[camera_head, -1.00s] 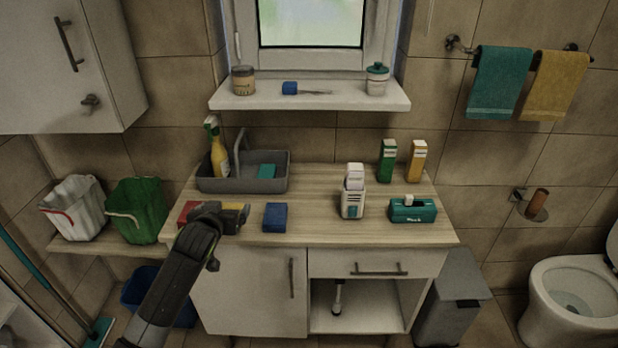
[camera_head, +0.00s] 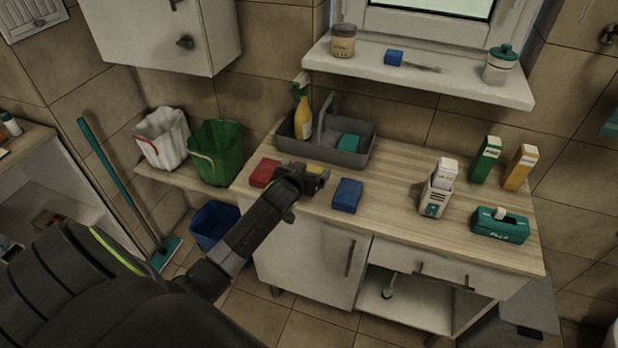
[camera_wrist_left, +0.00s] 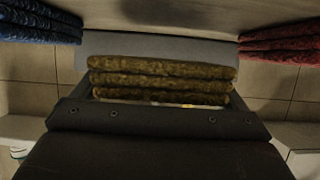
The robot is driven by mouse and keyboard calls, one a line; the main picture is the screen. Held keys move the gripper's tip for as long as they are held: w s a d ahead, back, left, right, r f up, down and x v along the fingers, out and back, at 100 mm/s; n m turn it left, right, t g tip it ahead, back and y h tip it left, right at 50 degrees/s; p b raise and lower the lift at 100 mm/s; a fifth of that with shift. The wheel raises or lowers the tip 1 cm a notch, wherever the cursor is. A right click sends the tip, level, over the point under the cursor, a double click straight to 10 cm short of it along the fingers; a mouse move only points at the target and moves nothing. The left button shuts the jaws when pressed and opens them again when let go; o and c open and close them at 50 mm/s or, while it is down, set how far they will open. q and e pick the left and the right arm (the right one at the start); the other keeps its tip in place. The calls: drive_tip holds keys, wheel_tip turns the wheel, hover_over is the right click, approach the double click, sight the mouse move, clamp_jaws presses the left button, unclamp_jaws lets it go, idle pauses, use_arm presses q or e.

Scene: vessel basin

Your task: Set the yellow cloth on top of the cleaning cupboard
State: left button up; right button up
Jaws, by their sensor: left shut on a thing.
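The folded yellow cloth (camera_head: 317,184) is at the front left of the wooden counter. My left gripper (camera_head: 309,182) is shut on it; its dark body hides much of the cloth in the head view. The left wrist view shows the cloth's stacked folds (camera_wrist_left: 160,80) between the fingers. I cannot tell whether it still touches the counter. A white open-fronted cupboard (camera_head: 60,195) with a wooden top (camera_head: 30,140) stands at the left edge, partly hidden by my arm; it may be the cleaning cupboard, but no label shows. My right gripper is not in view.
A red cloth (camera_head: 264,172) and a blue cloth (camera_head: 347,195) flank the yellow one closely. Behind is a grey caddy (camera_head: 345,155) with a spray bottle.

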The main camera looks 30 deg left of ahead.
use_arm(q)
drive_tip(key=shift+s+f, duration=0.1)
drive_tip(key=shift+f, duration=1.65)
drive_tip(key=shift+f, duration=0.2)
drive_tip(key=o, duration=0.6)
drive_tip(key=shift+r, duration=0.15)
drive_tip(key=shift+r, duration=0.2)
drive_tip(key=shift+s+d, duration=0.1)
drive_tip(key=shift+s, duration=0.25)
drive_tip(key=v, duration=1.1)
drive_tip(key=shift+s+d, duration=0.1)
drive_tip(key=shift+s, duration=0.05)
